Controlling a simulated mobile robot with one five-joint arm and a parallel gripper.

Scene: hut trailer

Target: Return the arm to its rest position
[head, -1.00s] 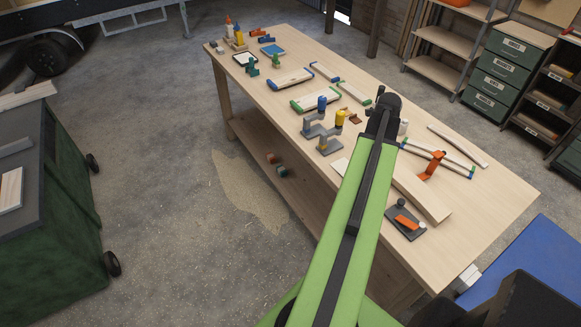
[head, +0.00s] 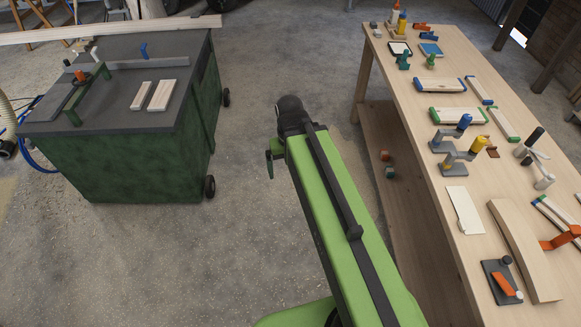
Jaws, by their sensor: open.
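My green arm (head: 335,215) stretches forward from the bottom of the head view, raised over bare floor between the green cabinet and the workbench. Its far end is a black wrist joint (head: 291,115). Only a dark part of my gripper (head: 271,160) shows, hanging beside and below the wrist. The rest is hidden behind the arm. It is open, and I see nothing held in it. It is apart from both the bench and the cabinet.
The wooden workbench (head: 462,275) on the right carries clamps, wooden pieces and an orange-handled tool (head: 502,283). The green wheeled cabinet (head: 140,165) on the left holds two pale blocks (head: 161,96) and tools. The concrete floor (head: 240,250) between them is clear.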

